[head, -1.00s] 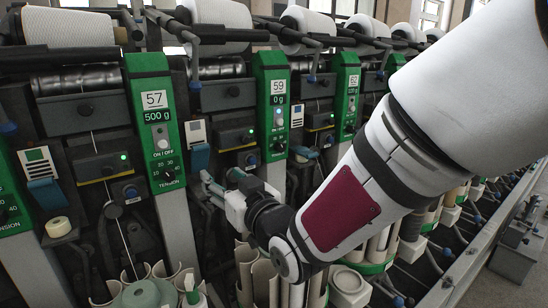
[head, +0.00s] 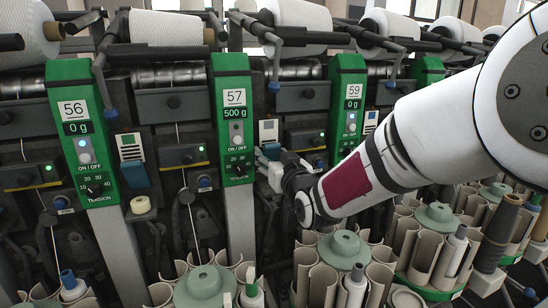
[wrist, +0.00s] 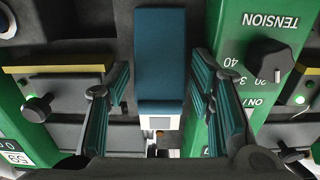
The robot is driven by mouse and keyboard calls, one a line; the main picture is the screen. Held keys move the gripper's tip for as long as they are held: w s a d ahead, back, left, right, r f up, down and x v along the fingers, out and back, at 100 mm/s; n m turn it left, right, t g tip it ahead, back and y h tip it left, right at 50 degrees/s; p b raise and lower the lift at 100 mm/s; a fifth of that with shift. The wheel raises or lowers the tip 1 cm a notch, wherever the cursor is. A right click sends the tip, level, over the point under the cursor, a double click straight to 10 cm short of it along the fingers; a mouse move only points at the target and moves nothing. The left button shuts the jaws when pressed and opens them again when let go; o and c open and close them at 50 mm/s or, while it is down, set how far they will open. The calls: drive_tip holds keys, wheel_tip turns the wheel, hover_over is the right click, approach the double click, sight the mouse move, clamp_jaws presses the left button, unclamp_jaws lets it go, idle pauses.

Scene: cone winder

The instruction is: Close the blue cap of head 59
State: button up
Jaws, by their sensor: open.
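The blue cap (wrist: 160,60) fills the middle of the wrist view, seen upside down, with a small white part (wrist: 160,123) at its lower end. It sits between the green panel numbered 59 (wrist: 14,140) and another green panel (wrist: 262,50) marked TENSION. My gripper (wrist: 161,80) is open, with one finger on each side of the cap and a gap visible on both sides. In the head view my gripper (head: 268,175) is just right of panel 57 (head: 236,110) and left of panel 59 (head: 349,100). It partly hides the cap there.
Panel 56 (head: 82,130) stands further left, with its own blue-flapped box (head: 132,172). Knobs (wrist: 38,108) lie close to the fingers. Yarn packages (head: 165,27) hang above. Bobbin magazines (head: 343,250) crowd the space below the arm.

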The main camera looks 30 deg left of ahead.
drive_tip(key=shift+c, duration=0.3)
clamp_jaws()
drive_tip(key=b, duration=0.3)
drive_tip(key=shift+d+f+t+y, duration=0.1)
drive_tip(key=shift+f+t+y, duration=0.2)
drive_tip(key=shift+f+t, duration=0.1)
drive_tip(key=b, duration=0.3)
drive_tip(key=shift+s+d+f+t+y, duration=0.1)
drive_tip(key=shift+d+f+t+y, duration=0.05)
drive_tip(key=shift+t+y, duration=0.15)
drive_tip(key=b, duration=0.3)
drive_tip(key=shift+d+f+t+y, duration=0.15)
drive_tip(key=shift+t+y, duration=0.15)
drive_tip(key=b, duration=0.3)
drive_tip(key=shift+s+d+f+y, duration=0.1)
drive_tip(key=shift+s+f+y, duration=0.1)
drive_tip(key=shift+y, duration=0.1)
drive_tip(key=b, duration=0.2)
drive_tip(key=t+y+b, duration=0.1)
drive_tip(key=b, duration=0.2)
drive_tip(key=shift+s+d+f, duration=0.2)
drive_tip(key=shift+f, duration=0.05)
